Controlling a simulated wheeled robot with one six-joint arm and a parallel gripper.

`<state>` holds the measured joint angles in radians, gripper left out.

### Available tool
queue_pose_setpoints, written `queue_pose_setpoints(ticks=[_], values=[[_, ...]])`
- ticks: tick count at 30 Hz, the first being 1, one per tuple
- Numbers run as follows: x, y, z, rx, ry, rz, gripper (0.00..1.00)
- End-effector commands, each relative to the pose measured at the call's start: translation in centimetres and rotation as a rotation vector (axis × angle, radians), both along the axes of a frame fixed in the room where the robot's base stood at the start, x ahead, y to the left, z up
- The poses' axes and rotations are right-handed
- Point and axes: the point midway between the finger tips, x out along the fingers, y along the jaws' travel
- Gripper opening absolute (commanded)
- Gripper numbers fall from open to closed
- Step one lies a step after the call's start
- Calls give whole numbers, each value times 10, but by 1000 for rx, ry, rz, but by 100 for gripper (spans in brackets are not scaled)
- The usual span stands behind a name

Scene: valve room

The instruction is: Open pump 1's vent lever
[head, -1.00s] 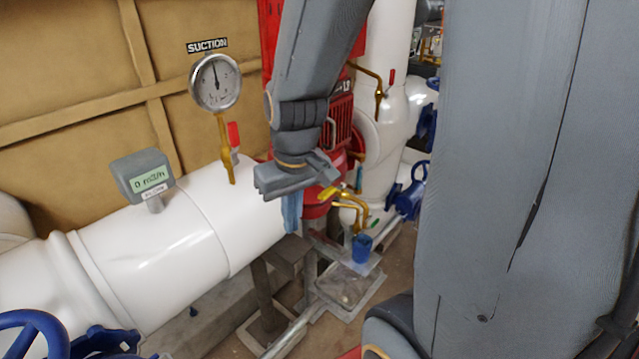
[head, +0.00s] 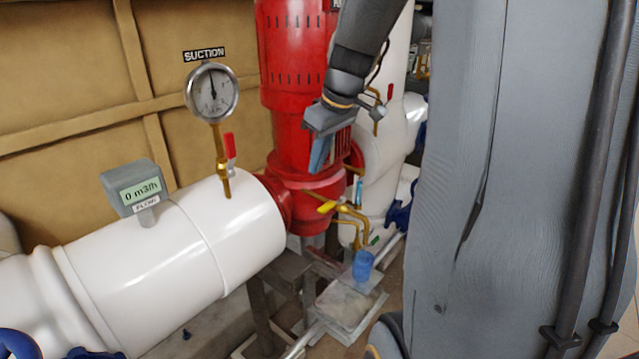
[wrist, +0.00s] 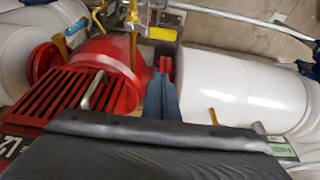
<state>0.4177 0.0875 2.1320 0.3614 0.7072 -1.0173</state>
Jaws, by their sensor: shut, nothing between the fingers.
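The red pump (head: 290,85) stands upright behind my arm. A yellow lever (head: 328,206) sits on a thin brass pipe low on its right front; I take it for the vent lever. The brass pipe (head: 358,218) bends down over a blue cup (head: 363,265). My gripper (head: 316,172) is shut and empty, pointing down in front of the pump. It appears above the lever in the head view, apart from it. In the wrist view the closed blue-grey fingers (wrist: 161,90) show beside the red pump casing (wrist: 105,62), with a yellow part (wrist: 162,33) beyond their tips.
A large white suction pipe (head: 230,230) runs left of the pump. It carries a suction gauge (head: 212,92) with a red-handled valve (head: 229,146) and a flow meter (head: 137,188). A white discharge pipe (head: 375,190) stands behind right. A grey plinth (head: 345,305) lies below the cup.

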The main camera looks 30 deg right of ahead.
Motion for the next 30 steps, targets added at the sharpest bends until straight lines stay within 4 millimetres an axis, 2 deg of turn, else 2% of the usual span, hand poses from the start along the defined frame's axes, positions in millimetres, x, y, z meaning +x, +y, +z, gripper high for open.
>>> queue_pose_setpoints(ticks=[18,21,24,30], values=[[29,12,-94,1,5,0,0],[11,4,-89,0,2,-5,0],[1,1,-89,1,1,-3,0],[-8,-3,-90,-1,1,-1,0]])
